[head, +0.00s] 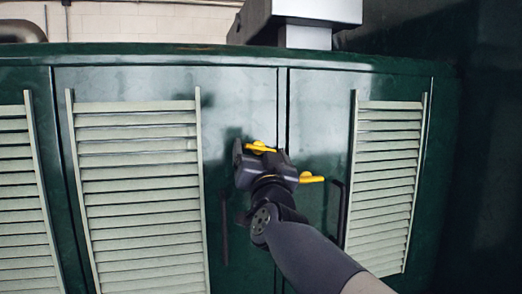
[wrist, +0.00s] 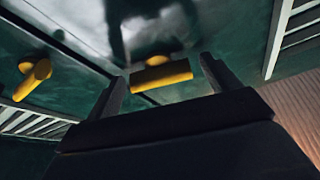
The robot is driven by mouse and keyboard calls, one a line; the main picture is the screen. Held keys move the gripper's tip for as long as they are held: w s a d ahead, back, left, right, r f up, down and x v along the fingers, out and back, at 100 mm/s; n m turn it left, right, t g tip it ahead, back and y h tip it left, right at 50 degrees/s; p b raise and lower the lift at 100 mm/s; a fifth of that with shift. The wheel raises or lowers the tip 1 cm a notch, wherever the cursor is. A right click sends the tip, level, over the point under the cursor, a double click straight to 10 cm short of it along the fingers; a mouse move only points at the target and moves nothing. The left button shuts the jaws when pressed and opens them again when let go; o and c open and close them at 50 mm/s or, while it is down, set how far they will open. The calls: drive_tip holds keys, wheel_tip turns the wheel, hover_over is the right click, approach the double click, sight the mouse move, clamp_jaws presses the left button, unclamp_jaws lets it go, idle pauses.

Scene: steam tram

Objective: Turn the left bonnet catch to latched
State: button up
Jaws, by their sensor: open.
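The left bonnet catch is a yellow handle on the dark green door. In the head view the left bonnet catch (head: 261,147) shows just above my gripper (head: 261,158), which hides part of it. In the wrist view the left bonnet catch (wrist: 161,75) is a short bar lying roughly crosswise between the two fingers of my gripper (wrist: 162,72). The gripper is open, with a gap visible on both sides of the bar. I cannot tell how deep the fingers reach around it.
A second yellow catch (head: 312,178) sits right of the gripper, also at left in the wrist view (wrist: 33,79). Black upright handles (head: 334,212) and louvred panels (head: 137,185) flank the door seam. A grey metal box (head: 305,10) stands above the bonnet.

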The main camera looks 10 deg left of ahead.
drive_tip(key=c, duration=1)
drive_tip(key=n+y+b, duration=0.1)
drive_tip(key=n+b, duration=0.1)
drive_tip(key=n+y+b, duration=0.1)
drive_tip(key=n+b, duration=0.1)
drive_tip(key=b, duration=0.1)
drive_tip(key=shift+w+d+n+g+y, duration=0.1)
drive_tip(key=shift+n+g+y, duration=0.2)
drive_tip(key=shift+g+y, duration=0.1)
drive_tip(key=o, duration=1)
